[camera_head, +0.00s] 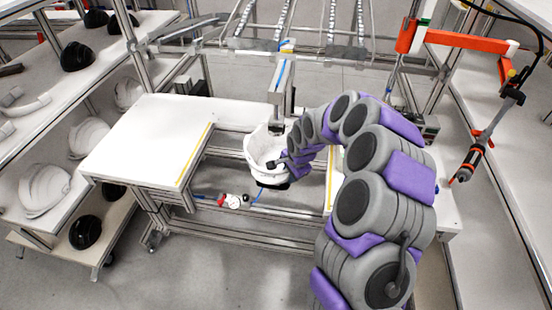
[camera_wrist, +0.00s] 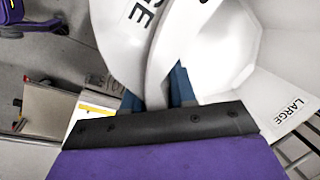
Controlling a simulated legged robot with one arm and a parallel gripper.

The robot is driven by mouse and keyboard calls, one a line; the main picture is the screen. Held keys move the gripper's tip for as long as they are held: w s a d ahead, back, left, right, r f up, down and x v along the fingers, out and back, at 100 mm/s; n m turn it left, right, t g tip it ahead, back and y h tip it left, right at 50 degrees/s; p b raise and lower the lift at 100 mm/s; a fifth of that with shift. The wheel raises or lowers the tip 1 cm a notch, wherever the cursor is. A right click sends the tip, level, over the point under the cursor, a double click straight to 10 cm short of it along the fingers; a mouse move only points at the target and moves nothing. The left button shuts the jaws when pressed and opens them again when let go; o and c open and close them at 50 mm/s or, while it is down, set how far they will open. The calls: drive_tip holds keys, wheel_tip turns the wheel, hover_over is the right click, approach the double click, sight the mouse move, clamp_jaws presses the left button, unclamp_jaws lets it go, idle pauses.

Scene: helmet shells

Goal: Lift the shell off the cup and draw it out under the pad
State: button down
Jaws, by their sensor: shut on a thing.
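The white helmet shell (camera_head: 262,148) is open side up between the two white tables, in the middle of the head view. In the wrist view the shell (camera_wrist: 222,62) fills the upper right, with "LARGE" printed on it. My gripper (camera_head: 282,161) is at the shell's right side. In the wrist view its blue fingers (camera_wrist: 158,92) are on either side of the shell's wall, shut on it. A dark part (camera_head: 275,186), perhaps the cup, shows just under the shell; I cannot tell whether they touch. An upright post (camera_head: 281,82), perhaps carrying the pad, stands right behind the shell.
A white table (camera_head: 145,140) is on the left, and metal frame bars (camera_head: 265,222) run below the shell. A gauge with blue hose (camera_head: 232,201) sits low in front. Racks with white and black shells (camera_head: 88,138) stand far left. An orange arm with a tool (camera_head: 470,160) hangs right.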

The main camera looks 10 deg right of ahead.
drive_tip(key=shift+d+r, duration=0.1)
drive_tip(key=shift+d, duration=0.2)
drive_tip(key=shift+a+r+p, duration=0.3)
drive_tip(key=shift+a+r, duration=0.4)
drive_tip(key=shift+a, duration=0.1)
drive_tip(key=shift+d+r, duration=0.1)
drive_tip(key=shift+d, duration=0.15)
drive_tip(key=shift+a+r, duration=0.2)
drive_tip(key=shift+r, duration=0.15)
drive_tip(key=shift+d+r+p, duration=0.1)
drive_tip(key=shift+r+p, duration=0.25)
drive_tip(key=shift+r, duration=0.2)
drive_tip(key=shift+f, duration=0.1)
